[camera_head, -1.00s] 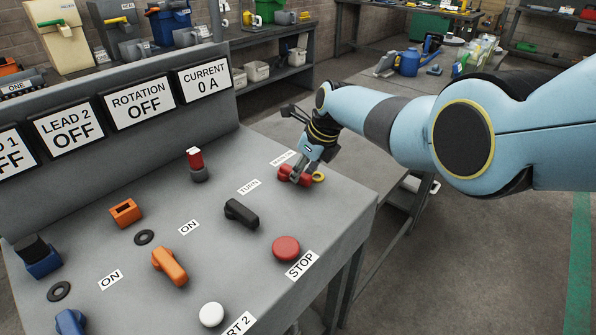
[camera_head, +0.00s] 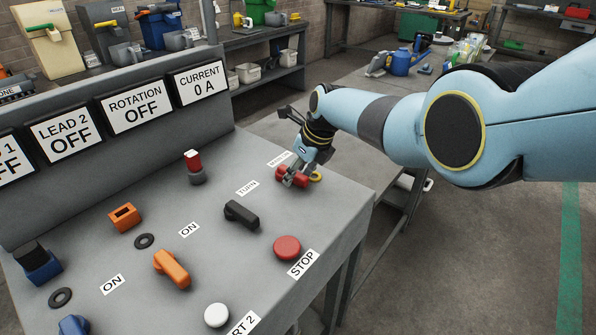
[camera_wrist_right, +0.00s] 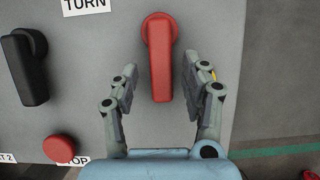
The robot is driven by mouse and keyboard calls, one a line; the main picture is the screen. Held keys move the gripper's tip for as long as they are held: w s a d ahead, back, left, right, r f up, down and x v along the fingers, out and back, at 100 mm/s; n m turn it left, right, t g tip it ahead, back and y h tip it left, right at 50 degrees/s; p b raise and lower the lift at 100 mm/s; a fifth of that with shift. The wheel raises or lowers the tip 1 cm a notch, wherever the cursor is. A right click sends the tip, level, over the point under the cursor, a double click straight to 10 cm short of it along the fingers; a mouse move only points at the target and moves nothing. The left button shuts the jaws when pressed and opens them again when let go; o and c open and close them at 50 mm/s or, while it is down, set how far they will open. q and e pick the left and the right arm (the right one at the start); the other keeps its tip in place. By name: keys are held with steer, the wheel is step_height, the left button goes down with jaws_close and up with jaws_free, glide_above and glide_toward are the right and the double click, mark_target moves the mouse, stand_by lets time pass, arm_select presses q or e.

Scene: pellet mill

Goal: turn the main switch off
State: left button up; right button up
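The main switch is a red rotary handle (camera_head: 283,181) at the far right of the grey desk, beside a small white label (camera_head: 279,158) that I cannot fully read. It also shows in the right wrist view as a red handle (camera_wrist_right: 160,58), its long grip pointing toward my gripper. My right gripper (camera_head: 293,178) is low over the handle. In the right wrist view my right gripper (camera_wrist_right: 158,88) is open, with one finger on each side of the handle and a visible gap on both sides. My left gripper is not in view.
A black TURN knob (camera_head: 241,213), a red STOP button (camera_head: 287,247) and an orange handle (camera_head: 172,268) are on the desk nearby. A red-topped key-like part (camera_head: 193,162) stands behind. Displays read OFF and 0 A.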

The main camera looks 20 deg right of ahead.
steer(key=v, duration=1.2)
stand_by(0.5)
